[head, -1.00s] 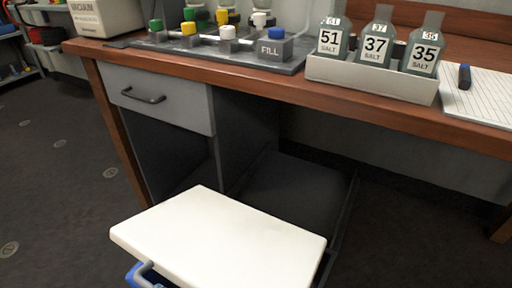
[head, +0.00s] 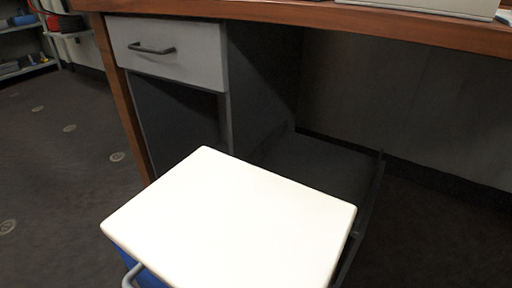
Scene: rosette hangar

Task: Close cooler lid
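The cooler shows in the lower middle of the head view. Its flat white lid (head: 230,220) fills most of what is visible of it. A small part of the blue body (head: 148,278) shows below the lid's left corner. A grey handle (head: 131,275) stands out there, cut by the bottom edge. The lid's near end is also cut off. I cannot tell whether the lid sits fully down on the body. My gripper is not in view.
A wooden desk (head: 300,19) stands behind the cooler, with a grey handled drawer (head: 167,51) at left. A dark panel with a raised edge (head: 367,195) lies low behind and right of the cooler. Open carpet (head: 60,190) is at left; shelving (head: 25,50) stands beyond.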

